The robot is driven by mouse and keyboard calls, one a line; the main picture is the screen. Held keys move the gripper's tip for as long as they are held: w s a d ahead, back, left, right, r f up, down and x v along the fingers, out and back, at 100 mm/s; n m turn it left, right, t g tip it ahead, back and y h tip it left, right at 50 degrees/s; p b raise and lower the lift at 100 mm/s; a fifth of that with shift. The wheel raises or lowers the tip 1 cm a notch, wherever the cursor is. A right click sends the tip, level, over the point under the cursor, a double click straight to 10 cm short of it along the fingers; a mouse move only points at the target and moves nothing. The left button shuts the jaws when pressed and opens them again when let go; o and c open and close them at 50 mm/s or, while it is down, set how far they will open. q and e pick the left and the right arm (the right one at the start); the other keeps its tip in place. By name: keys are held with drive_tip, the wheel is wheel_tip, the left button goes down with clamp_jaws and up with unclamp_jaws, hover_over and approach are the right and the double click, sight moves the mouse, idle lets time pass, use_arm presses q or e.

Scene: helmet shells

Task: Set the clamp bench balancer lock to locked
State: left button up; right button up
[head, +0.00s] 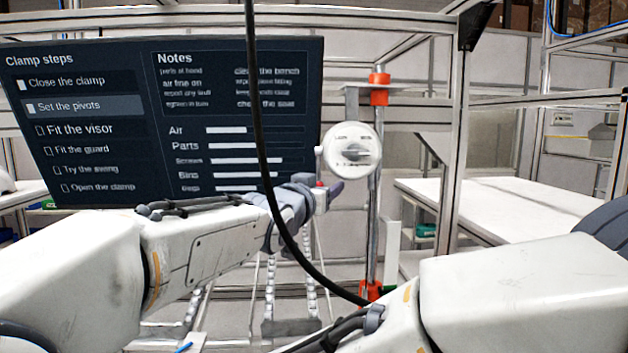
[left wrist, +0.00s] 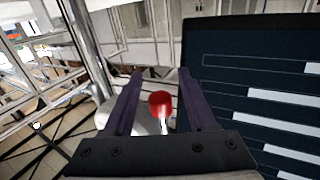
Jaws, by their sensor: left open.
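A round white dial (head: 352,140) with small dark labels and a grey centre knob (head: 355,152) is on the upright post in the head view. I cannot read its labels surely or tell its setting. My left gripper (head: 322,188) is just below and left of the dial, open. A small red knob (head: 319,184) on a pale stem shows at the gripper. In the left wrist view the red knob (left wrist: 160,103) appears between the two open fingers (left wrist: 160,75), with a gap on both sides. My right gripper is out of view.
A dark screen (head: 90,120) with clamp steps stands on the left, close beside the left gripper. A black cable (head: 256,100) hangs across the front. The post carries an orange collar (head: 379,88). A white table (head: 500,215) is at right.

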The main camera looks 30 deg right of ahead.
use_arm(q)
clamp_jaws()
idle(1.5)
